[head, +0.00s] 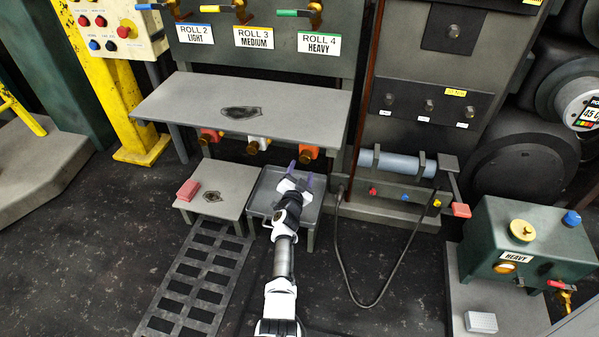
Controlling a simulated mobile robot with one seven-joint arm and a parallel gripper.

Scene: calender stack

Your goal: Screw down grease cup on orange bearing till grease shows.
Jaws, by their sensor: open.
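The orange bearing (309,151) is the rightmost of three coloured bearings under the front edge of the grey shelf. A small brass grease cup (304,158) shows at its lower left. My gripper (302,174) is open and empty, just below and in front of that cup in the picture. Its fingers point up toward the cup and look apart from it, though the depth gap is hard to judge. Whether any grease shows at the bearing is too small to tell.
A red bearing (211,135) and a white bearing (257,141) sit to the left. The shelf (305,95) overhangs them. A grey tray (262,203) lies under my gripper. A black cable (366,304) hangs to the right.

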